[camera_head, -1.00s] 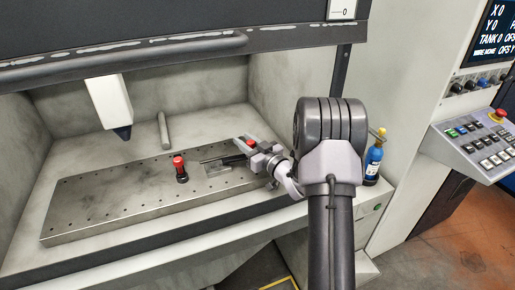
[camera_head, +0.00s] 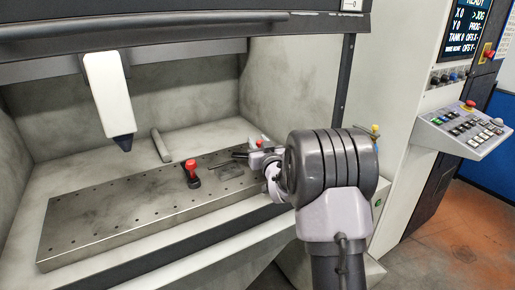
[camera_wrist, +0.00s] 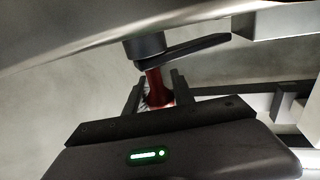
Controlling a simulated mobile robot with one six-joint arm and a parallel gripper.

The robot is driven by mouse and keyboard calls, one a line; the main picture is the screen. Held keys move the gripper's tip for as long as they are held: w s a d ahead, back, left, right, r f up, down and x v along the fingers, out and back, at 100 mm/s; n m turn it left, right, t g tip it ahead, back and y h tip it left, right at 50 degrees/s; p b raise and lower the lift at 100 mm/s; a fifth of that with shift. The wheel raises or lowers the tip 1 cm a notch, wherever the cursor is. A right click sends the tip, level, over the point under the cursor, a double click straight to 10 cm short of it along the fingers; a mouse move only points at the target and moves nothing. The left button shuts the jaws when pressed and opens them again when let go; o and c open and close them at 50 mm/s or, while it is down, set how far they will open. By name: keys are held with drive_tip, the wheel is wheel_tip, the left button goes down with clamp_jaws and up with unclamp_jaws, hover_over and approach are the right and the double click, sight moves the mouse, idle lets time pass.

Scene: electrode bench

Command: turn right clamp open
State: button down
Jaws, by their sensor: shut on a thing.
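The right clamp has a red knob (camera_head: 257,141), which shows just above my gripper (camera_head: 256,156) at the right end of the drilled metal plate (camera_head: 120,215). In the wrist view its red part (camera_wrist: 158,88) stands between my two fingers (camera_wrist: 157,94), and my gripper is shut on it. A black lever arm (camera_wrist: 190,48) and black round body (camera_wrist: 148,46) of the clamp show beyond the red part. My wrist hides much of the clamp in the head view. A second red-topped black clamp (camera_head: 192,173) stands upright further left on the plate, apart from my gripper.
A white machine head with a dark tip (camera_head: 109,100) hangs over the plate's left part. A grey cylinder (camera_head: 161,145) lies behind the plate. A bottle's yellow top (camera_head: 375,130) shows behind my arm. A control panel (camera_head: 465,128) stands at the right.

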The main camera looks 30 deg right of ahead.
idle(0.4)
drive_tip(key=c, duration=1.1)
unclamp_jaws()
drive_tip(key=shift+o, duration=0.2)
drive_tip(key=s+a+p, duration=0.2)
drive_tip(key=s+a, duration=0.1)
drive_tip(key=s, duration=1.4)
drive_tip(key=shift+a, duration=0.15)
